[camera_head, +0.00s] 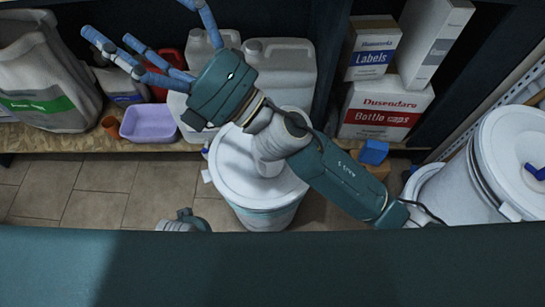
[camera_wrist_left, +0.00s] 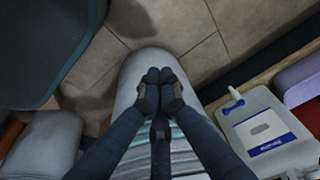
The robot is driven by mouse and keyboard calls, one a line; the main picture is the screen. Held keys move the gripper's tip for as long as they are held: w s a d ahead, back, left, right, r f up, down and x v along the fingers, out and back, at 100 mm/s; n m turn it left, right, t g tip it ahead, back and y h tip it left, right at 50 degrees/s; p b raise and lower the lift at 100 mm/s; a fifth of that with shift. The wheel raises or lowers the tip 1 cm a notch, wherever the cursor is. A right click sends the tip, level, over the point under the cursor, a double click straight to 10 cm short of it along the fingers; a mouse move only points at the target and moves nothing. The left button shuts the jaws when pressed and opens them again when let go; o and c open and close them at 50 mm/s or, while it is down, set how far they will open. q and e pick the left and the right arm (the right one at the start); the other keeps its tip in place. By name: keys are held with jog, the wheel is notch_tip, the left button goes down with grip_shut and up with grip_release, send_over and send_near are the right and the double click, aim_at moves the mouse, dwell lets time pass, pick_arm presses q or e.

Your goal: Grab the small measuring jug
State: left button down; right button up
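I cannot tell for certain which thing is the small measuring jug. A small orange cup-like vessel (camera_head: 110,123) stands at the shelf's front edge, left of a lilac tub (camera_head: 148,123). A red container (camera_head: 170,62) stands behind the tub, partly hidden by my right fingers. My right gripper (camera_head: 135,28) has its blue fingers spread, above and in front of the shelf, apparently empty. My left gripper (camera_wrist_left: 158,88) shows in the left wrist view with its dark fingertips drawn together, nothing visible between them, over a pale rounded thing. Its fingers are not visible in the head view.
A white lidded drum (camera_head: 240,185) stands on the tiled floor beneath my right arm. Another drum (camera_head: 515,160) is at right. White canisters (camera_head: 285,70), a grey container (camera_head: 45,80) and labelled boxes (camera_head: 385,110) fill the shelf. Tiles (camera_head: 95,208) at left are clear.

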jog(key=s+a+f+n+g+h, duration=0.1)
jog(key=s+a+f+n+g, duration=0.3)
jog(key=s+n+g, duration=0.3)
jog(key=s+a+f+n+g+h, duration=0.1)
jog(key=s+a+f+n+g, duration=0.35)
jog(key=s+n+g, duration=0.35)
jog(key=n+t+h, duration=0.5)
jog(key=n+h, duration=0.6)
jog(key=h, duration=1)
send_over(273, 157)
jog(key=s, duration=0.3)
notch_tip(273, 157, down, 33)
jog(key=shift+s+f, duration=0.1)
jog(key=f, duration=0.5)
jog(key=shift+w+a+b, duration=0.1)
jog(key=shift+w+b, duration=0.2)
jog(key=shift+w, duration=0.1)
jog(key=shift+f, duration=0.25)
pick_arm(q)
jog(key=s+f, duration=0.4)
jog(key=f, duration=0.9)
jog(key=shift+s+a+g, duration=0.3)
jog(key=shift+s, duration=0.05)
pick_arm(e)
jog(key=c, duration=1.2)
